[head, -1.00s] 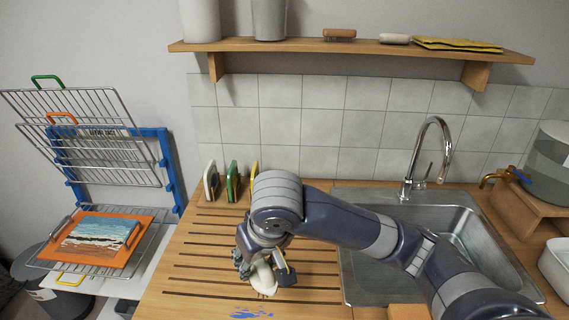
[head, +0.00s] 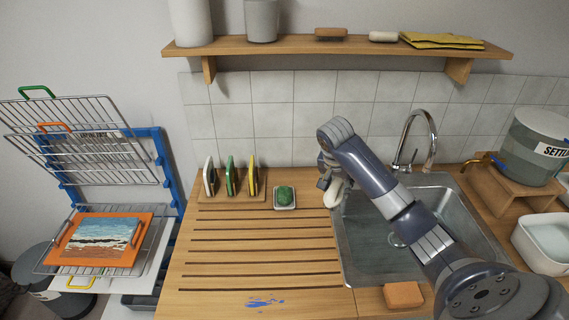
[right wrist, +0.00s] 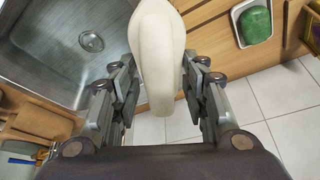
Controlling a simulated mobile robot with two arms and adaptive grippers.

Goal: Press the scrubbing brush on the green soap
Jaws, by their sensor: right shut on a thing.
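The green soap (head: 285,194) lies in a small pale dish (head: 285,207) at the back right of the slatted wooden drainboard. It also shows at the top right of the right wrist view (right wrist: 255,26). My right gripper (head: 327,184) is above the sink's left edge, to the right of the soap and apart from it. It is shut on a smooth cream-coloured body (right wrist: 158,55), which looks like the scrubbing brush. In the head view the brush (head: 333,196) is partly hidden by the gripper, and its bristles do not show. My left gripper is out of view.
The steel sink (head: 352,262) and tap (head: 431,140) are on the right. A wooden rack (head: 232,197) with white, green and yellow pads stands left of the soap. An orange block (head: 403,295) lies at the front. Blue smears (head: 264,301) mark the drainboard, otherwise mostly clear.

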